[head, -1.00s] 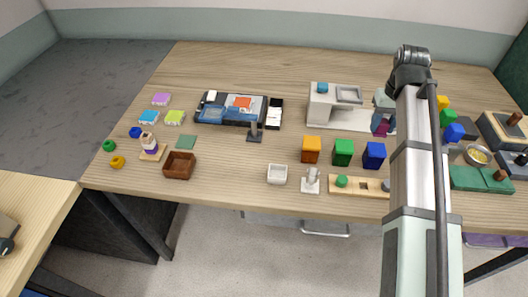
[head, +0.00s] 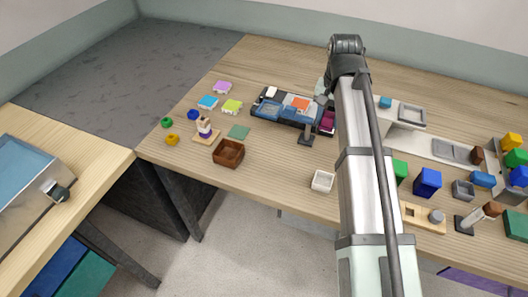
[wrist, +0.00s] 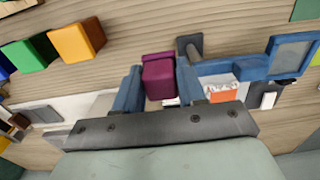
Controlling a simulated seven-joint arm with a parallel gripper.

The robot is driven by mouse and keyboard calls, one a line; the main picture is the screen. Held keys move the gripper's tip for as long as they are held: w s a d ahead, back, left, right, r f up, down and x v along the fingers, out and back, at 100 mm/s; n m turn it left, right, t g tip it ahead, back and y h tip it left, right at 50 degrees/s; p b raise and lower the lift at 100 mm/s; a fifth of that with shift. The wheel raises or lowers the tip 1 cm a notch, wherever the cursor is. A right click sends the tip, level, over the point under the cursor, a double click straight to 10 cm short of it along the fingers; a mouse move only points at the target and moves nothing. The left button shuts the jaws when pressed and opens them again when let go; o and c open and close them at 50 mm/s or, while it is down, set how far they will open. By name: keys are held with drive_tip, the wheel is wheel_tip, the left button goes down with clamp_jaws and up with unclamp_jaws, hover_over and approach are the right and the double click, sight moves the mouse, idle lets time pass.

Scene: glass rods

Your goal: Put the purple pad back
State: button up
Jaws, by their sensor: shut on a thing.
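My gripper (wrist: 158,68) is shut on a purple pad (wrist: 158,78), a dark magenta block between its two blue fingers in the wrist view. In the head view the purple pad (head: 327,121) shows just left of my arm, at the right end of a black tray with blue compartments (head: 268,110). My fingers are mostly hidden there. I cannot tell whether the pad touches the tray or hangs above it. The tray holds an orange-and-white piece (head: 300,104), which also shows in the wrist view (wrist: 222,92).
A dark upright stand (head: 305,138) is close below the pad. A brown box (head: 228,153) and a white dish (head: 322,181) stand nearer the front edge. Green (head: 400,171) and blue (head: 428,182) blocks are right of my arm. A lilac box (head: 222,87) lies at the left.

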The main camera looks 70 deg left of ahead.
drive_tip(key=s+a, duration=0.3)
drive_tip(key=s, duration=0.5)
drive_tip(key=s+a, duration=0.3)
drive_tip(key=s, duration=0.6)
drive_tip(key=shift+a+f, duration=0.2)
drive_tip(key=shift+f, duration=4.95)
drive_tip(key=shift+f, duration=0.15)
drive_tip(key=o, duration=1.1)
wheel_tip(320, 180, up, 12)
drive_tip(key=shift+r, duration=0.2)
drive_tip(key=shift+o, duration=0.2)
